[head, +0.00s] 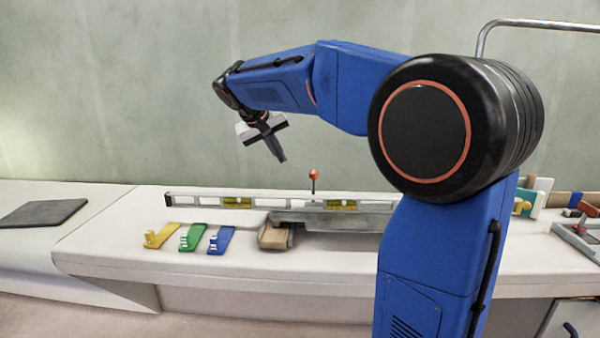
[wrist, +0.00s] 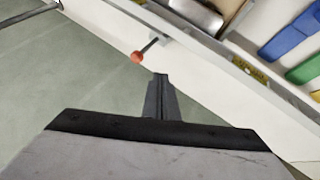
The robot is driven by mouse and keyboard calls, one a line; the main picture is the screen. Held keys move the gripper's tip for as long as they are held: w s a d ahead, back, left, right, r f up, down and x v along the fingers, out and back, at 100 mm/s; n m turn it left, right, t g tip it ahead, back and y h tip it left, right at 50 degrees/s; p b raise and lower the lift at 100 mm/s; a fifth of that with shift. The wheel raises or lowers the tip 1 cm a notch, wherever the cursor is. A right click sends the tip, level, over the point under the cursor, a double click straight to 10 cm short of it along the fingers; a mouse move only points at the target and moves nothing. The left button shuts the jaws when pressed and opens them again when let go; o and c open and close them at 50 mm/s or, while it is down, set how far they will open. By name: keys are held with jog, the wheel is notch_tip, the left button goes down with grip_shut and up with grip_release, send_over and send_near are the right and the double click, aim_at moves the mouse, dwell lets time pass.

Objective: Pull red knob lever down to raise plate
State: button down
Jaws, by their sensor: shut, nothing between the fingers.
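A lever with a red knob (head: 314,174) stands upright behind a long spirit level on the bench. In the wrist view the red knob (wrist: 137,57) lies a little beyond my fingertips, up and to the left, on a thin dark stem. My gripper (head: 281,157) is shut and empty, in the air above the bench, to the left of the knob and higher. It also shows in the wrist view (wrist: 160,78), apart from the knob.
The long spirit level (head: 280,203) runs across the bench in front of the lever. Yellow (head: 159,236), green (head: 192,237) and blue (head: 221,240) pieces lie at the front left. A brown block (head: 273,236) sits beside them. A dark mat (head: 42,213) lies far left.

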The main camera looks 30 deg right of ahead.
jog(key=shift+w, duration=0.1)
dwell(0.3)
jog(key=w+d+f, duration=0.2)
jog(key=d+f, duration=0.6)
jog(key=d, duration=0.1)
jog(key=shift+d, duration=0.15)
jog(key=shift+s, duration=0.1)
dwell(0.4)
